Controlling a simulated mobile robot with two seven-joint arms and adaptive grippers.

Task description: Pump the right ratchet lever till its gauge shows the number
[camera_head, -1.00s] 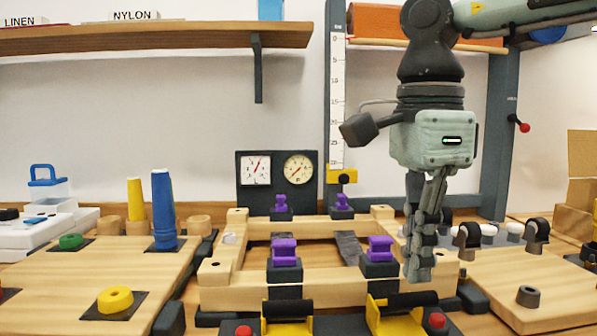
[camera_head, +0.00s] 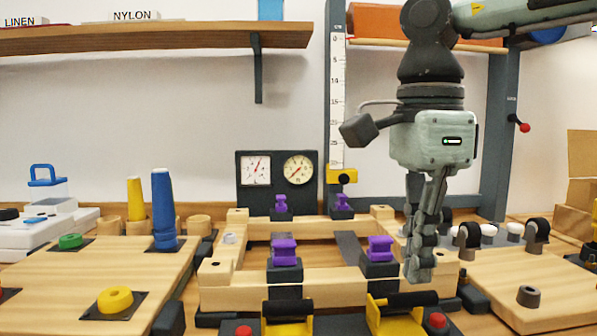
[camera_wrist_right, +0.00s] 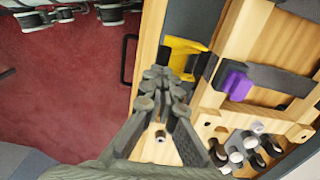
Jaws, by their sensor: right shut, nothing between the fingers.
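The right ratchet lever (camera_head: 398,312) is yellow with a black grip bar and stands at the front right of the wooden frame. It also shows in the right wrist view (camera_wrist_right: 184,50). The left lever (camera_head: 287,318) is a similar yellow one. Two gauges stand on a dark panel behind the frame: a square white left gauge (camera_head: 256,170) and a round cream right gauge (camera_head: 298,169), each with a red needle. Their numbers are too small to read. My right gripper (camera_head: 420,272) points down, shut and empty, above the frame's right side, apart from the right lever. My left gripper is out of view.
Purple clamps (camera_head: 284,252) sit on the wooden frame (camera_head: 235,292). Red buttons (camera_head: 437,320) lie beside the levers. A board (camera_head: 540,285) with black rollers lies right; a board (camera_head: 60,290) with coloured rings and a blue peg (camera_head: 163,205) lies left.

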